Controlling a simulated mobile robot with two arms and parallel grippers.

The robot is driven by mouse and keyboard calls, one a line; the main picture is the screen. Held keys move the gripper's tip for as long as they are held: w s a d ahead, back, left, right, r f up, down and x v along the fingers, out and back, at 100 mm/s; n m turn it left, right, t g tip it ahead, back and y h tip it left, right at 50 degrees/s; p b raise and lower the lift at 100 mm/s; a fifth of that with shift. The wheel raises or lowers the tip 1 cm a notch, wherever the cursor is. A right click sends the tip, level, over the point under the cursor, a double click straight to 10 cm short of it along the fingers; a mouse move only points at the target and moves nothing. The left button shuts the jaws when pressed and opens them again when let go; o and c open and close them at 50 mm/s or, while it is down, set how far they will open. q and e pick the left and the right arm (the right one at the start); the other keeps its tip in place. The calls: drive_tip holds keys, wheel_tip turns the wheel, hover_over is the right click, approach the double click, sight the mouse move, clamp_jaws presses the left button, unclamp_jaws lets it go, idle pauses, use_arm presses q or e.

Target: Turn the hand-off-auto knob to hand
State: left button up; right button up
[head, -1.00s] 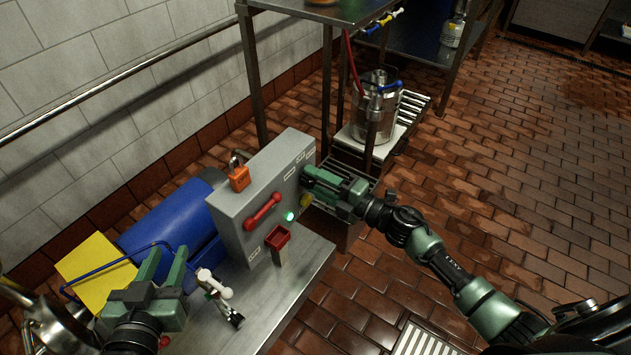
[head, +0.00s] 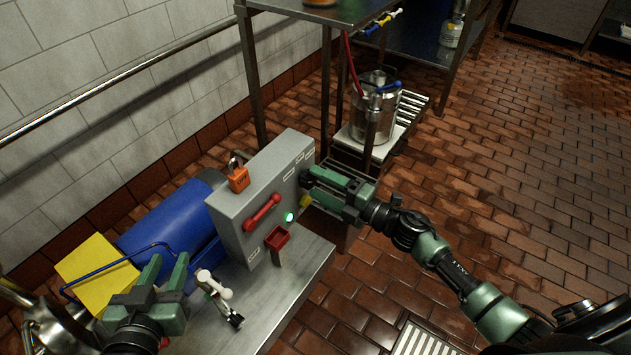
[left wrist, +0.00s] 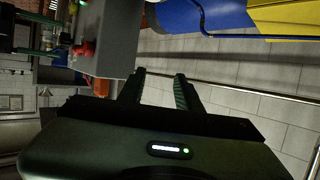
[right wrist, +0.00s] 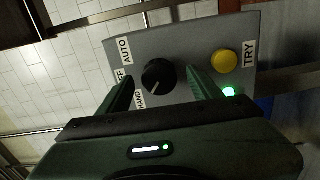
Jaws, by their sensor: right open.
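The hand-off-auto knob (right wrist: 158,75) is round and black, on the grey control box (head: 228,208). In the right wrist view it sits between the fingertips of my open right gripper (head: 314,182), beside AUTO, a partly covered OFF and HAND labels. A small pale mark shows on its lower left edge, toward HAND; I cannot be sure of its setting. I cannot tell whether the fingers touch it. In the head view my gripper hides the knob. My left gripper (head: 160,272) is open and empty, left of the box; it also shows in the left wrist view (left wrist: 160,76).
A yellow button (right wrist: 225,61) labelled TRY and a lit green lamp (right wrist: 229,92) are beside the knob. The box also has a red handle (head: 262,212), an orange padlock (head: 238,179) and a red holder (head: 277,238). A blue cylinder (head: 165,225) lies behind. The floor at right is clear.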

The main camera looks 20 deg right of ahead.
use_arm(q)
drive_tip(key=s+f+g, duration=0.1)
drive_tip(key=s+a+f+g, duration=0.1)
drive_tip(key=f, duration=0.1)
drive_tip(key=shift+s+f+y+p, duration=0.1)
drive_tip(key=shift+y+p, duration=0.25)
drive_tip(key=shift+y, duration=0.05)
use_arm(e)
drive_tip(key=v, duration=0.6)
drive_tip(key=shift+s, duration=0.1)
